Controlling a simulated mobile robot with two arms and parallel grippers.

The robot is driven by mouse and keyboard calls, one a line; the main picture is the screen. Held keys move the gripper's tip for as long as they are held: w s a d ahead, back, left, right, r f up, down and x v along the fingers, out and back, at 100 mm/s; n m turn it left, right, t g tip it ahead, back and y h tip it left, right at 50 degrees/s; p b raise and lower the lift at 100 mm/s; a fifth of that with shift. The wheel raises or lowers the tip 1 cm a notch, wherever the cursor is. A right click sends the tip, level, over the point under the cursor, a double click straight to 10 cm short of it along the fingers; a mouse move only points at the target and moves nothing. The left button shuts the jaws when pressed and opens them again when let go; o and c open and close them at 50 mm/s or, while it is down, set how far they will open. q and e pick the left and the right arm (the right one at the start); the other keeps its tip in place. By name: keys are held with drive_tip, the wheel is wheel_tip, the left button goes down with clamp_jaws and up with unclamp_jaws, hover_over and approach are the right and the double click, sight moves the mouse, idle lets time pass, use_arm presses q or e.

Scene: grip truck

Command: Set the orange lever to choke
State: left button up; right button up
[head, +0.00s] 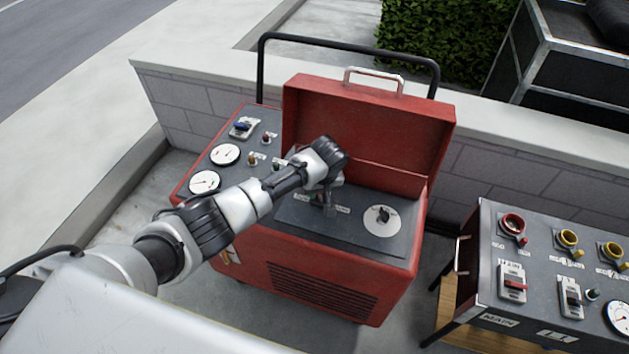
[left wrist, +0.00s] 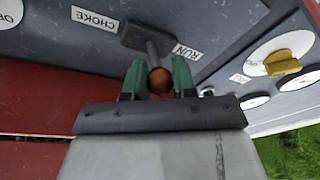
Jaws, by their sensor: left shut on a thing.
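The orange lever's round knob (left wrist: 160,80) sits between the green fingertips of my left gripper (left wrist: 158,84), which is shut on it. Its grey stem comes up from a dark slot plate (left wrist: 136,38) on the panel. The CHOKE label (left wrist: 95,18) is left of the plate and the RUN label (left wrist: 187,50) is to its right. The stem looks nearer the RUN side. In the head view my left gripper (head: 327,199) points down at the grey panel inside the red generator (head: 330,272); the lever is mostly hidden there. My right gripper is not in view.
The generator's raised red lid (head: 368,125) stands behind my left gripper. A white dial (head: 381,221) is to the right on the same panel. A second panel box (head: 545,265) with switches stands at the right. A low wall (head: 480,165) runs behind.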

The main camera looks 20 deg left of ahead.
sight(322, 197)
use_arm(q)
drive_tip(key=shift+d+y, duration=0.6)
drive_tip(key=shift+y, duration=0.3)
drive_tip(key=shift+d+f+y, duration=0.15)
drive_tip(key=shift+d+y, duration=0.3)
drive_tip(key=shift+y, duration=0.55)
drive_tip(key=shift+d+f+y+b, duration=0.2)
drive_tip(key=shift+d+y+b, duration=0.15)
drive_tip(key=shift+y+b, duration=0.55)
drive_tip(key=shift+s+d+f+m+y+b, duration=0.1)
drive_tip(key=shift+d+m+y+b, duration=0.3)
drive_tip(key=shift+y+b, duration=0.85)
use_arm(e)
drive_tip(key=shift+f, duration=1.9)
use_arm(q)
drive_tip(key=shift+d, duration=0.1)
drive_tip(key=o, duration=0.9)
